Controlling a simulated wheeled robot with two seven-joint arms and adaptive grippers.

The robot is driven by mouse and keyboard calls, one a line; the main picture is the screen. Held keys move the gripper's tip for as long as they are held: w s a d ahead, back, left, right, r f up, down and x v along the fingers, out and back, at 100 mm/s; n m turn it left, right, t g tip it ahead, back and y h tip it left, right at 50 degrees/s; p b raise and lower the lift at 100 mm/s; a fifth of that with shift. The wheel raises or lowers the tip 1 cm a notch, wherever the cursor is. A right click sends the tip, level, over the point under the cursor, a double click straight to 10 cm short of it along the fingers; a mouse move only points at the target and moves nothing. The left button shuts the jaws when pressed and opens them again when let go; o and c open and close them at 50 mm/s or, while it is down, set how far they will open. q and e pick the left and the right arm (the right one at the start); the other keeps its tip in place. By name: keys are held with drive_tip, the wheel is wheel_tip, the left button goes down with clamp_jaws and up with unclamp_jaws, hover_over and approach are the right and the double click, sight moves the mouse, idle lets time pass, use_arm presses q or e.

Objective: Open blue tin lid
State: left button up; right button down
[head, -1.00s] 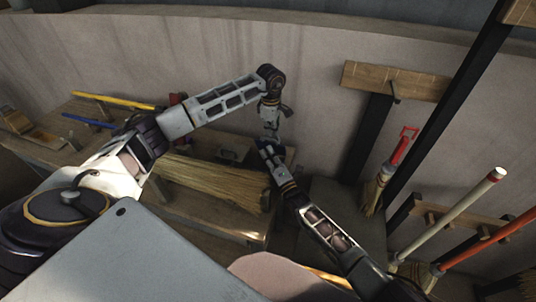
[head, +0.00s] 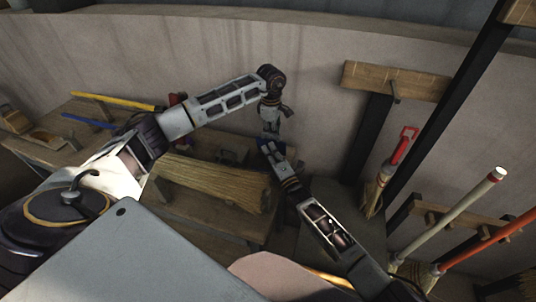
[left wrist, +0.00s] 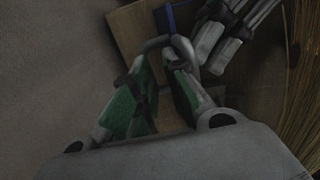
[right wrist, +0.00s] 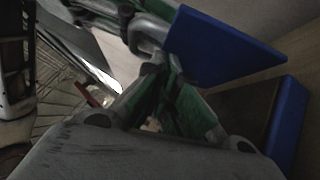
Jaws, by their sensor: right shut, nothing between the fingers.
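The blue tin stands with its lid tilted up. In the right wrist view the flat blue lid (right wrist: 228,47) is above left of the tin's blue side (right wrist: 288,125), with a dark area between them. In the head view the tin is a small blue patch, mostly hidden by my grippers. My left gripper (left wrist: 168,44) has its fingertips close together at the lid's edge; whether they pinch it is unclear. My right gripper (right wrist: 152,72) is shut and empty, below left of the lid.
A straw broom head (head: 215,183) lies on the wooden bench (head: 185,208). Yellow (head: 115,101) and blue (head: 88,121) sticks lie further left. The wall (head: 200,50) is close behind.

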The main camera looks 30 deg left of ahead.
use_arm(q)
drive_tip(key=shift+o, duration=1.3)
drive_tip(key=shift+s+d+f, duration=0.1)
drive_tip(key=shift+s+f, duration=0.25)
drive_tip(key=shift+f, duration=0.45)
drive_tip(key=shift+r, duration=0.1)
wheel_tip(320, 180, up, 9)
